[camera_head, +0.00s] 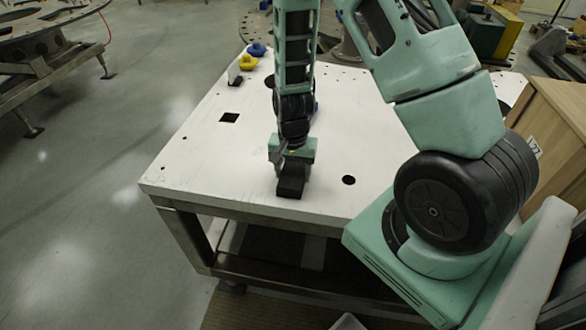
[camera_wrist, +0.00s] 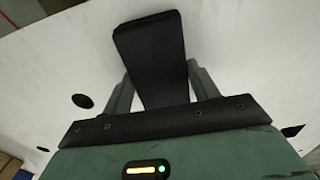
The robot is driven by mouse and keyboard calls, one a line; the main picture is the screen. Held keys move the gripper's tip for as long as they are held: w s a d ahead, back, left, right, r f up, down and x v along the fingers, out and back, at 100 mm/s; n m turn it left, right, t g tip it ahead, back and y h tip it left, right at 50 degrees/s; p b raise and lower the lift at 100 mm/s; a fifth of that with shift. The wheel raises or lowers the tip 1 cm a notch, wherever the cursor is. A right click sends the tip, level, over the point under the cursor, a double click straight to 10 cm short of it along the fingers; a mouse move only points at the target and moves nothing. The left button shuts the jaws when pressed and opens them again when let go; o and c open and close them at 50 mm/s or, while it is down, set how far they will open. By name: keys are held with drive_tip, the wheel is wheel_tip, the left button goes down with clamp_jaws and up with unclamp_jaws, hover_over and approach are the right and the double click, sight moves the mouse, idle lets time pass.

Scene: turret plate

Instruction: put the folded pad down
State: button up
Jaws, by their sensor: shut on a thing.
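The folded pad (camera_head: 290,184) is a dark, nearly black block at the end of my gripper, close to the front edge of the white table. In the wrist view the pad (camera_wrist: 152,60) stands between the two grey fingers and reaches out past them. My gripper (camera_wrist: 155,85) is shut on it. In the head view my gripper (camera_head: 291,165) points down above the tabletop. I cannot tell whether the pad touches the surface. The fingertips are partly hidden by the pad and the wrist.
The white table (camera_head: 190,165) has several holes, including a square one (camera_head: 229,118) and a round one (camera_head: 348,180). Blue and yellow pieces (camera_head: 248,62) stand at its far left corner. A wooden crate (camera_head: 555,130) is at the right. The table's left part is mostly clear.

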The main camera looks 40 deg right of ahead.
drive_tip(key=shift+f+b, duration=0.3)
drive_tip(key=shift+f, duration=0.05)
drive_tip(key=o, duration=1)
drive_tip(key=shift+r, duration=0.1)
drive_tip(key=shift+o, duration=0.2)
